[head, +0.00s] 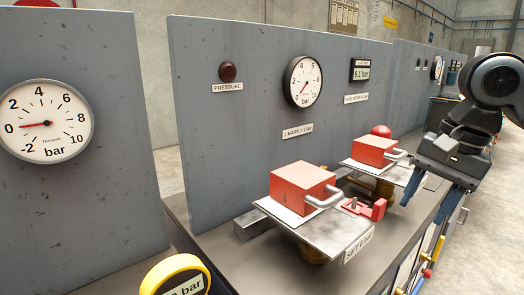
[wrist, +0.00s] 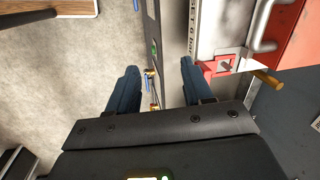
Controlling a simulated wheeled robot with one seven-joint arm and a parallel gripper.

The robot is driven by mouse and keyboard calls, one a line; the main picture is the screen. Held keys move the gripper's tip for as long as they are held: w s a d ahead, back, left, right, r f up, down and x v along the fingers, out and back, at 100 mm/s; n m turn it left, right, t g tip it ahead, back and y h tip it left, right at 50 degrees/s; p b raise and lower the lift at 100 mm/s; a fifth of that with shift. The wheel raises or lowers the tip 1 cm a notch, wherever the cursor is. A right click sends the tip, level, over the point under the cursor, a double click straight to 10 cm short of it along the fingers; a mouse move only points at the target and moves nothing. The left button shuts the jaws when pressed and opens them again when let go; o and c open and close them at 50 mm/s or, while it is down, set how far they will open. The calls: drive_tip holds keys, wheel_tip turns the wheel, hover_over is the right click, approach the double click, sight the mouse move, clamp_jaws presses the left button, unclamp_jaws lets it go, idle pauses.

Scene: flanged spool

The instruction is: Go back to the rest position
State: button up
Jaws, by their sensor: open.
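My gripper (head: 428,202) is at the right of the head view, above the front edge of the bench. Its two blue fingers point down and are spread apart. In the wrist view the gap between the fingertips (wrist: 158,72) is empty. The gripper is apart from the nearer red block (head: 302,181), which sits on a metal plate (head: 330,232) labelled for 6 bar. A red clip-like part (head: 368,208) lies by that plate; it also shows in the wrist view (wrist: 218,67), right of the fingers.
A second red block (head: 375,151) with a handle stands farther back, near my gripper. A grey panel (head: 230,140) behind carries a dial gauge (head: 303,81) and a display (head: 361,71) reading 6.1 bar. A yellow-rimmed gauge (head: 175,275) is at front. Floor (head: 490,215) at right looks clear.

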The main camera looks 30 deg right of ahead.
drive_tip(key=w+a+r+n+t+y, duration=0.25)
drive_tip(key=w+a+t, duration=0.55)
drive_tip(key=a, duration=0.4)
drive_tip(key=w+a+r+n+t+y, duration=0.1)
drive_tip(key=w+a+t+y, duration=0.3)
drive_tip(key=w+a+t, duration=0.65)
drive_tip(key=s+a+f+m+g+h, duration=0.1)
drive_tip(key=s+a+f+g+h, duration=0.2)
drive_tip(key=s+f, duration=0.55)
drive_tip(key=s+a+f+g+h, duration=0.1)
drive_tip(key=s+a+f+h, duration=0.3)
drive_tip(key=s+f, duration=0.45)
drive_tip(key=s+d+f+n+g, duration=0.1)
drive_tip(key=s+d+n, duration=0.1)
drive_tip(key=s+n, duration=0.4)
drive_tip(key=s+d+f+n, duration=0.2)
drive_tip(key=s+n, duration=0.4)
drive_tip(key=s, duration=1)
drive_tip(key=shift+s+d+f+g, duration=0.25)
drive_tip(key=shift+d+g, duration=0.1)
drive_tip(key=shift+d, duration=0.05)
drive_tip(key=shift+n+h, duration=0.25)
